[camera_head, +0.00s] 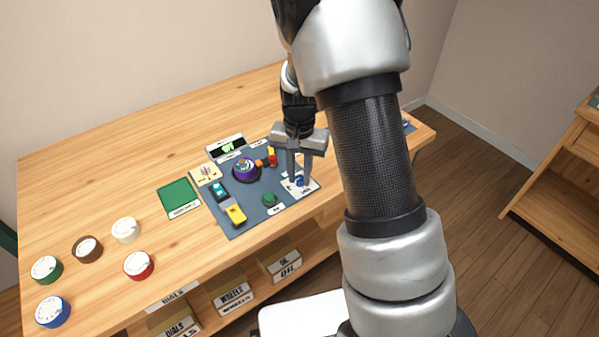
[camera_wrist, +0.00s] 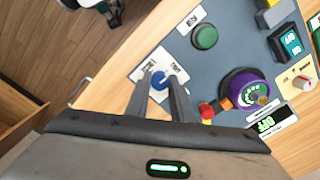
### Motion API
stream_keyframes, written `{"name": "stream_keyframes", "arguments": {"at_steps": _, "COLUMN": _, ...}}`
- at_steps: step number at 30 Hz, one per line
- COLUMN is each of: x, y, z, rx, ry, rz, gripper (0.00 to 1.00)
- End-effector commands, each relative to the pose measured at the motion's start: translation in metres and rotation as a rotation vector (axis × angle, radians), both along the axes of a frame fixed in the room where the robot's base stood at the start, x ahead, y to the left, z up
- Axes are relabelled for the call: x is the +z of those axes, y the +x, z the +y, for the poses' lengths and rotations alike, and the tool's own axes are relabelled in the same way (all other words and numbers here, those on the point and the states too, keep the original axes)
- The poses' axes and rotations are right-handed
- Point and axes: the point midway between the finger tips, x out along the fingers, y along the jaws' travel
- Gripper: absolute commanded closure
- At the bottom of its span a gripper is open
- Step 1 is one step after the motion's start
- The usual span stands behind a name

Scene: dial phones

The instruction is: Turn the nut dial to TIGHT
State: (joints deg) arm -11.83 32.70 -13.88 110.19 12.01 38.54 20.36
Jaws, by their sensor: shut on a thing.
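A small blue dial (camera_head: 300,180) sits on a white plate (camera_head: 311,187) at the front right corner of the grey-blue panel. I take it for the nut dial. The plate carries lettering too small to read. My gripper (camera_head: 299,179) points down over the plate with its fingers around the blue dial. In the wrist view my gripper (camera_wrist: 161,77) is shut on the blue dial (camera_wrist: 158,81), one finger on each side. The fingers hide part of the dial and plate, and I cannot tell which mark the dial points to.
The panel (camera_head: 225,222) also holds a purple dial (camera_head: 246,170) with a red-and-yellow part beside it, a green button (camera_head: 269,199), a yellow switch (camera_head: 236,214) and a display (camera_head: 226,147). Several loose coloured dials lie on the wooden table (camera_head: 90,180) at left.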

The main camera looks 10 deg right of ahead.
Motion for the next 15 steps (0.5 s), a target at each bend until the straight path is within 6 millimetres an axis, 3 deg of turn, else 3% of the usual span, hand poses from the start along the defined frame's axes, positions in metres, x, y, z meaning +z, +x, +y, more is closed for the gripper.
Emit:
{"name": "stream_keyframes", "arguments": {"at_steps": 11, "x": 0.0010, "y": 0.0014, "z": -0.0001, "rx": -0.005, "ry": 0.000, "rz": -0.004, "gripper": 1.00}}
{"name": "stream_keyframes", "arguments": {"at_steps": 12, "x": 0.0010, "y": 0.0014, "z": -0.0001, "rx": -0.005, "ry": 0.000, "rz": -0.004, "gripper": 0.72}}
{"name": "stream_keyframes", "arguments": {"at_steps": 15, "x": 0.0008, "y": 0.0011, "z": -0.0001, "rx": -0.004, "ry": 0.000, "rz": -0.004, "gripper": 0.60}}
